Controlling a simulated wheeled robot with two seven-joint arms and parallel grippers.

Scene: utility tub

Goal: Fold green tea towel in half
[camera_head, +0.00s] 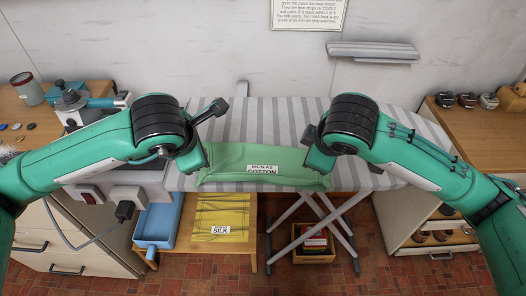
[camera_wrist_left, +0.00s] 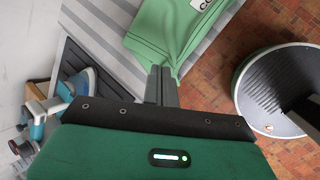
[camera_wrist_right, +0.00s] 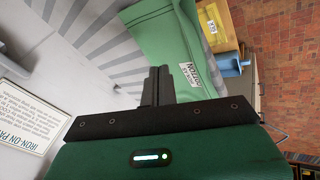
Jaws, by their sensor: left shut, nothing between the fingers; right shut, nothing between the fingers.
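The green tea towel (camera_head: 235,160) lies on the grey-and-white striped ironing board (camera_head: 277,115), along its front part, with a white label reading "IRON AS COTTON" (camera_head: 262,169). My left gripper (camera_head: 203,168) is at the towel's left end. In the left wrist view its fingers (camera_wrist_left: 162,76) are together at the edge of the towel (camera_wrist_left: 165,30). My right gripper (camera_head: 312,166) is at the towel's right end. In the right wrist view its fingers (camera_wrist_right: 157,78) are together beside the towel (camera_wrist_right: 165,38). Both are shut and empty; contact with the cloth cannot be told.
A yellow cloth labelled SILK (camera_head: 221,218) and a blue tray (camera_head: 159,224) are on a low wooden surface below. A wooden counter (camera_head: 485,135) is at right. The board behind the towel is clear.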

